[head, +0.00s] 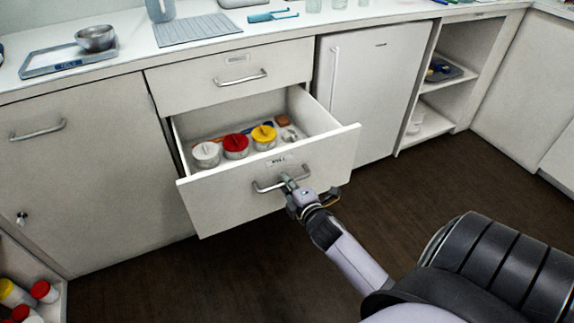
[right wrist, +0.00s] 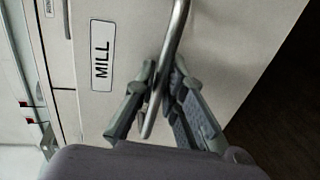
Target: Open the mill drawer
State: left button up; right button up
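The mill drawer (head: 225,200) is the lower drawer under the counter and stands pulled well out. Its front carries a curved metal handle (head: 264,188) and a label that reads MILL in the right wrist view (right wrist: 102,56). My right gripper (head: 288,179) is at the right part of this handle. In the right wrist view its fingers (right wrist: 163,75) lie on either side of the handle bar (right wrist: 176,35), close against it. Inside the drawer are a white-lidded jar (head: 206,153), a red-lidded jar (head: 236,146) and a yellow-lidded jar (head: 264,137). My left gripper is not in view.
A shut drawer (head: 205,88) sits above. A cabinet door (head: 85,180) is at the left, a white fridge-like door (head: 370,80) at the right. The counter holds a metal bowl (head: 95,38) on a scale. The dark floor (head: 400,190) before the drawer is clear except for my arm.

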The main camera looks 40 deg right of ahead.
jog(key=o, duration=0.4)
jog(key=shift+s, duration=0.1)
jog(key=v, duration=1.1)
jog(key=shift+s+r, duration=0.1)
jog(key=shift+s, duration=0.25)
